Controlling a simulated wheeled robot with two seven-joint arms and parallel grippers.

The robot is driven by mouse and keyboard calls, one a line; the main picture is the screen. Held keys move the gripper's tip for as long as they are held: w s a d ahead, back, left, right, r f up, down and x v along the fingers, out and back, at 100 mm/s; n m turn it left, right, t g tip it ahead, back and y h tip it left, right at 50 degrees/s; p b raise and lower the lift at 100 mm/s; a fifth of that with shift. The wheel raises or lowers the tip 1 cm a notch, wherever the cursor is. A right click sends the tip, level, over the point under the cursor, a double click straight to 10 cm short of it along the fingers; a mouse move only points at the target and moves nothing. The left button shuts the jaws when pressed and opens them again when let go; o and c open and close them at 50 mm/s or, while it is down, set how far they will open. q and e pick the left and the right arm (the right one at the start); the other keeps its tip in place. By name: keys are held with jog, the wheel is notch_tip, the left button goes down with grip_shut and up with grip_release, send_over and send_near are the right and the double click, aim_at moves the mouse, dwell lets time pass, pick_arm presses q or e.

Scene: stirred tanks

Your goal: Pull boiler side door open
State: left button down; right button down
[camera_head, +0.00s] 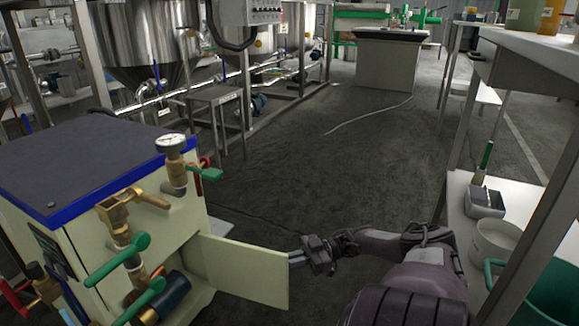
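The boiler (176,235) is a cream cabinet with a dark top and blue edge at the left. Its side door (243,272) is a flat cream panel that stands swung out from the side, with a dark gap at its hinge side. My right gripper (295,256) is at the door's free edge, its grey fingers seeming to meet or overlap that edge. I cannot tell whether they touch or grip it. My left gripper is not in view.
A pressure gauge (170,143) and green-handled valves (118,262) stick out from the boiler near the door. A white shelf (462,195) with a green bucket (540,292) stands at the right. The dark floor (330,180) between is mostly clear, with a thin cable.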

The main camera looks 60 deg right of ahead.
jog(key=shift+w+r, duration=0.2)
jog(key=shift+w, duration=0.1)
jog(key=c, duration=1.9)
grip_release()
jog(key=o, duration=0.4)
jog(key=shift+w+a, duration=0.25)
jog(key=shift+c, duration=0.2)
jog(key=shift+s+d+f, duration=0.1)
jog(key=shift+s, duration=0.05)
jog(key=b+v, duration=0.1)
jog(key=v, duration=0.6)
jog(key=shift+s+d, duration=0.25)
jog(key=shift+d, duration=0.05)
